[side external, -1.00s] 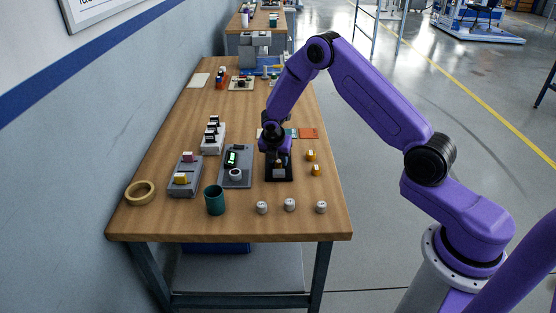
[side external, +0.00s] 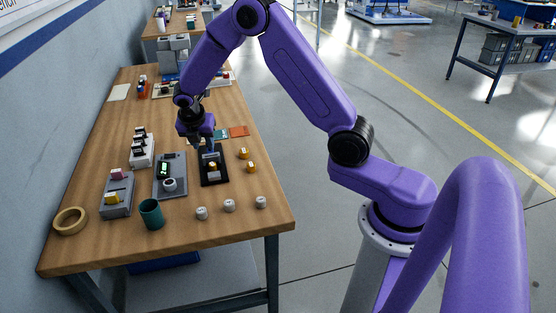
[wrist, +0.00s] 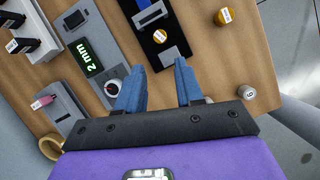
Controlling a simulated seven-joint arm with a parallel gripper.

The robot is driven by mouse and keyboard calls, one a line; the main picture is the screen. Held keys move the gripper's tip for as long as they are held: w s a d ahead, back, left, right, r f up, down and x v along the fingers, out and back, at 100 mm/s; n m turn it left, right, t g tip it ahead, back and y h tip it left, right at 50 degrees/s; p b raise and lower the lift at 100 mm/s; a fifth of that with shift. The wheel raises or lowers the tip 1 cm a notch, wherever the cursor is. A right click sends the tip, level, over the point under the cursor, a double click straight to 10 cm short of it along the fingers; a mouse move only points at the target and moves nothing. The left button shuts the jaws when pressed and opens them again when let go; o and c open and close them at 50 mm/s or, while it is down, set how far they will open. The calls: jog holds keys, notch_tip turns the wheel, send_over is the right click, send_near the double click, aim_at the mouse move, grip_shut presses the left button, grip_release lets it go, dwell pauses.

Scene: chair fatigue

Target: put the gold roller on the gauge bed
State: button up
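A black bed plate (side external: 221,180) lies right of a grey plate (side external: 180,191) with a green readout and a round knob. In the wrist view the black plate (wrist: 148,14) carries a gold roller (wrist: 159,36) beside a grey block; the roller also shows in the side view (side external: 212,165). Two more gold rollers (side external: 243,153) (side external: 251,167) stand on the table to the right. My gripper (wrist: 160,78) is open and empty, just above the black plate's near end.
Several grey rollers (side external: 229,205) stand near the front edge. A green cup (side external: 151,214), a tan ring (side external: 70,221), a grey block with pink and yellow pieces (side external: 117,199), and a white rack (side external: 142,153) are to the left.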

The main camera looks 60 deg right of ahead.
jog(key=s+a+r+m+y, duration=0.1)
jog(key=s+a+r+m, duration=0.3)
jog(key=s, duration=0.4)
jog(key=s+a+r+m+y, duration=0.15)
jog(key=s+a+r, duration=0.25)
jog(key=s+a, duration=0.4)
jog(key=s+d+r+m+g+y, duration=0.1)
jog(key=s+m, duration=0.1)
jog(key=s, duration=0.9)
jog(key=s+d+r+m+g, duration=0.1)
jog(key=s+d+m, duration=0.1)
jog(key=s, duration=1)
jog(key=shift+r+m+y, duration=0.35)
jog(key=shift+m, duration=0.4)
